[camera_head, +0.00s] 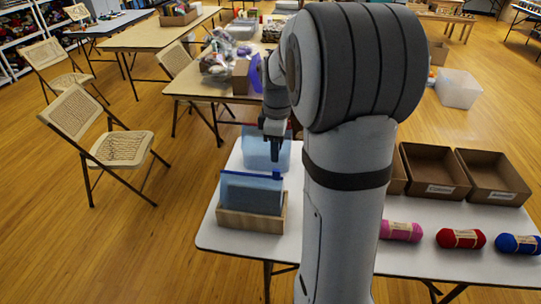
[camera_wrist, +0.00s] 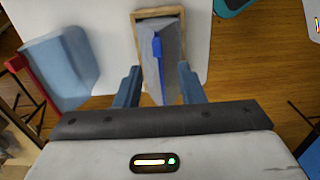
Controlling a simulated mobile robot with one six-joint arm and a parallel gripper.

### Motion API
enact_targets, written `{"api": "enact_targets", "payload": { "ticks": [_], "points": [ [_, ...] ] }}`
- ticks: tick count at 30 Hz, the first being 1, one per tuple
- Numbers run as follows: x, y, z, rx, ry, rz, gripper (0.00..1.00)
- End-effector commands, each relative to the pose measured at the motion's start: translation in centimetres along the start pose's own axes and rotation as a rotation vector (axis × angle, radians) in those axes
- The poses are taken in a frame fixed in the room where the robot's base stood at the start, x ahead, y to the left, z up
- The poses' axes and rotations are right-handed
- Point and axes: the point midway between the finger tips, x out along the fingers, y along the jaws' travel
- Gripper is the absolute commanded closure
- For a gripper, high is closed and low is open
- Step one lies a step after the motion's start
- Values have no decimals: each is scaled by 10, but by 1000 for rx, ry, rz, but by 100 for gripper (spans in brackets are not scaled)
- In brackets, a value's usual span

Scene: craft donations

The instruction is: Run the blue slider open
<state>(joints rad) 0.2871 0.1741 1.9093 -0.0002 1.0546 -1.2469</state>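A pale blue, see-through zip pouch (camera_head: 252,194) stands upright in a wooden holder (camera_head: 250,222) on the white table. A darker blue strip with the blue slider (camera_head: 277,175) runs along its top edge. In the wrist view the blue strip (camera_wrist: 157,52) runs lengthwise along the pouch, inside the wooden holder (camera_wrist: 180,17). My gripper (camera_head: 275,155) is above and behind the pouch's right end. In the wrist view my gripper (camera_wrist: 159,78) is open, its fingers on either side of the strip's near end. I cannot tell whether they touch the slider.
A second blue pouch (camera_head: 262,150) stands behind; the wrist view shows its red strip (camera_wrist: 30,78). Pink (camera_head: 401,231), red (camera_head: 460,238) and blue (camera_head: 518,243) yarn lie on the table's right, before cardboard boxes (camera_head: 435,174). My arm hides the table's middle.

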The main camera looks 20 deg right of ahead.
Motion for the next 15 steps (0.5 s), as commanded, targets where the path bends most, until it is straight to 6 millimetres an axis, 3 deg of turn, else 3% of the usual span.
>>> {"api": "enact_targets", "payload": {
  "ticks": [5, 15],
  "points": [
    [16, 4, 2, -21, -2, -7, 65],
    [68, 3, 2, -19, -2, -6, 65]
  ]
}}
